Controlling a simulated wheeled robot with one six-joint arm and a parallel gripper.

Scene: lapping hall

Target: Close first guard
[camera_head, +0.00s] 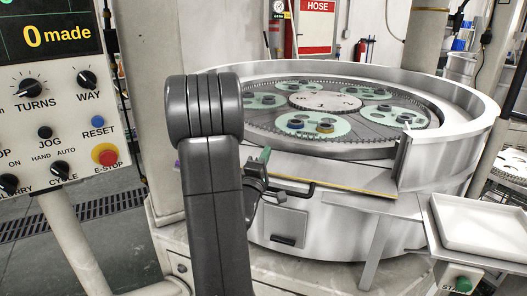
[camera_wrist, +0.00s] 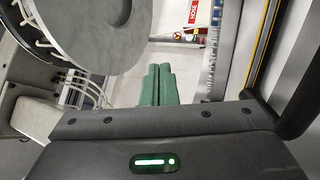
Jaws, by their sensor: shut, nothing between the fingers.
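My gripper (camera_head: 264,156) is in front of the round lapping machine (camera_head: 446,155), partly hidden behind my own arm. In the wrist view its green fingers (camera_wrist: 158,84) are shut together with nothing between them. A pale panel with a yellow edge (camera_head: 345,188) spans the gap in the machine's round wall and looks like the guard. It lies low, leaving the toothed ring and discs uncovered. In the wrist view a dark bar (camera_wrist: 283,105) and yellow strip run along the right, apart from the fingers.
A control panel (camera_head: 57,110) with knobs and a red stop button stands at the left. A white tray (camera_head: 482,222) juts out at the front right, with a green button (camera_head: 463,284) below it. Grey floor is open at the lower left.

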